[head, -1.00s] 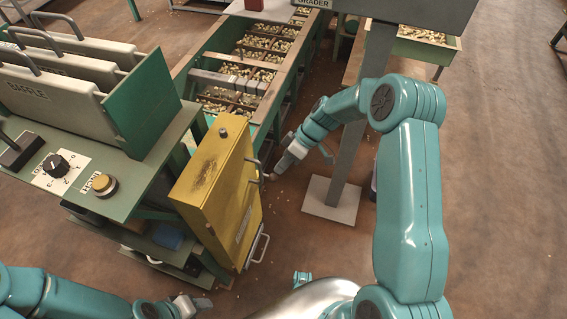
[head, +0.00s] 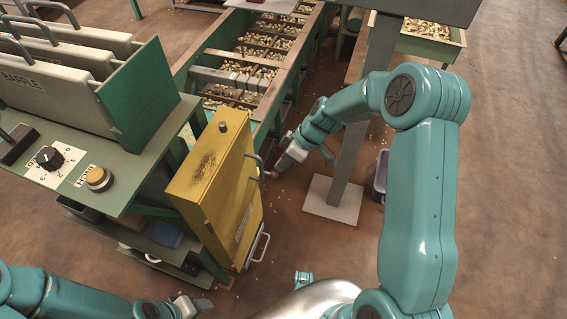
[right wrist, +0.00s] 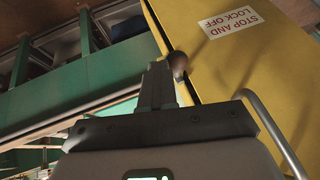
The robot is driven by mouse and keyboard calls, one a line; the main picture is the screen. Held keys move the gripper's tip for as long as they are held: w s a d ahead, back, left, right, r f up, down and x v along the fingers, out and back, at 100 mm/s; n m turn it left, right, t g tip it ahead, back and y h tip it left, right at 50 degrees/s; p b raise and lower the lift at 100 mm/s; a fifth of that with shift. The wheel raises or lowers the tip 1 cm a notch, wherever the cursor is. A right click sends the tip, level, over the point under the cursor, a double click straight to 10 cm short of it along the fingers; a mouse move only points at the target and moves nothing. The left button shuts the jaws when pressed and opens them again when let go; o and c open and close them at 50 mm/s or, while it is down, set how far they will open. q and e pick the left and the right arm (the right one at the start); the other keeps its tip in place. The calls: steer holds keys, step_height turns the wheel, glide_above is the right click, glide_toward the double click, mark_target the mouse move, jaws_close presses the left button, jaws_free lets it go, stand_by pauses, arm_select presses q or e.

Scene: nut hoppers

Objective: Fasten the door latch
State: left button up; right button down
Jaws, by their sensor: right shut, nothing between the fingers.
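The yellow door (head: 212,190) stands upright at the side of the green machine, with worn dark patches and a bar handle (head: 253,168) on its right side. A round brown knob (right wrist: 178,63) sits at the door's edge, probably the latch knob. My right gripper (head: 274,173) is shut and empty beside the door's right side; in the wrist view its fingers (right wrist: 160,83) are close by the knob, contact unclear. My left gripper (head: 190,306) is low at left, away from the door.
A control shelf with a dial (head: 49,158) and an amber button (head: 98,178) is left of the door, below grey baffles (head: 65,85). Nut trays (head: 245,75) lie behind. A grey post (head: 350,150) on a floor plate stands right of my right gripper. Floor before the door is clear.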

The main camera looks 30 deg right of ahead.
mark_target(274, 178)
steer(key=s+a+t+h+b, duration=0.1)
steer(key=a+h+b, duration=0.1)
steer(key=b, duration=0.2)
steer(key=shift+s+n+b, duration=0.35)
steer(key=shift+n, duration=0.05)
steer(key=shift+s+a+b, duration=0.5)
steer(key=shift+b, duration=0.55)
arm_select(q)
step_height(274, 178, down, 12)
steer(key=w+a+b, duration=0.1)
steer(key=b, duration=0.5)
steer(key=shift+w+a+f+n+t, duration=0.15)
steer(key=shift+w+f+n+t, duration=0.05)
steer(key=shift+n+t, duration=0.1)
arm_select(e)
steer(key=shift+s+a+f, duration=0.6)
steer(key=shift+s+a, duration=0.05)
steer(key=shift+a, duration=0.1)
steer(key=shift+s+a+f, duration=0.55)
steer(key=shift+s+a, duration=0.1)
steer(key=shift+a, duration=0.1)
arm_select(q)
steer(key=shift+f, duration=0.1)
arm_select(e)
steer(key=shift+s, duration=0.1)
